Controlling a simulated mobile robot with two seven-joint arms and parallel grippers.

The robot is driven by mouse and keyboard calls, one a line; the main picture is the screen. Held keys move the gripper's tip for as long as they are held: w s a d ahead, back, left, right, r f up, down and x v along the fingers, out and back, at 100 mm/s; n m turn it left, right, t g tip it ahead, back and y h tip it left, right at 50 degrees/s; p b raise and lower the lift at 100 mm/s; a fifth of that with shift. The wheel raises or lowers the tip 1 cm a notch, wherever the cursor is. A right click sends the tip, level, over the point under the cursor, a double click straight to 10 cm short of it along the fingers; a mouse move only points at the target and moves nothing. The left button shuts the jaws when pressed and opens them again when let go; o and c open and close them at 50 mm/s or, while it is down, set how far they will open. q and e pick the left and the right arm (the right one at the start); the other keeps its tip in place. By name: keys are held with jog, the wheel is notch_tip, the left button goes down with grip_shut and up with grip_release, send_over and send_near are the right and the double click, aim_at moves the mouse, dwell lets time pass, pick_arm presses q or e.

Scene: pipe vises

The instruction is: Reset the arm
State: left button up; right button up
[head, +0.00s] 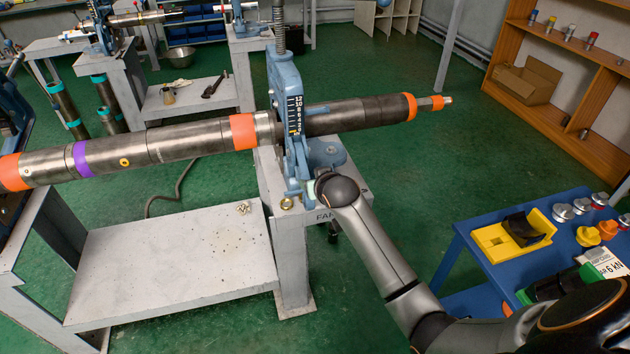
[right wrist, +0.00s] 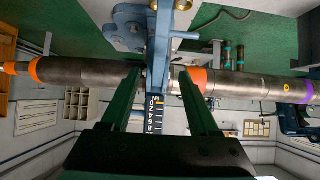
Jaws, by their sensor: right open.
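My right arm (head: 375,240) reaches up from the lower right in the head view, its end in front of the blue pipe vise (head: 283,85). Its fingers are hidden there. In the right wrist view my right gripper (right wrist: 158,78) is open, with two green fingers apart. The blue vise (right wrist: 160,50) and its number scale show between them, and the pipe crosses behind the fingertips. I cannot tell if they touch anything. The long dark pipe (head: 350,115) lies through the vise, with orange and purple bands. My left gripper is not in view.
A blue table (head: 470,245) at the right holds a yellow holder (head: 512,240) and several caps. A low grey bench (head: 170,265) stands under the pipe. A wooden shelf (head: 560,125) with a cardboard box (head: 527,82) is at the back right. Green floor between is clear.

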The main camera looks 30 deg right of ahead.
jog(key=s+a+f+n+y, duration=0.25)
jog(key=s+a+f, duration=0.35)
jog(key=s+f, duration=0.5)
jog(key=s+a+f+n+y, duration=0.1)
jog(key=s+a+f, duration=0.2)
jog(key=s, duration=0.7)
jog(key=s+a+f+n+g+y, duration=0.1)
jog(key=s+a+f, duration=0.2)
jog(key=s+a, duration=0.3)
jog(key=s, duration=0.4)
jog(key=shift+s+f, duration=0.15)
jog(key=shift+y, duration=0.25)
jog(key=shift+c, duration=0.3)
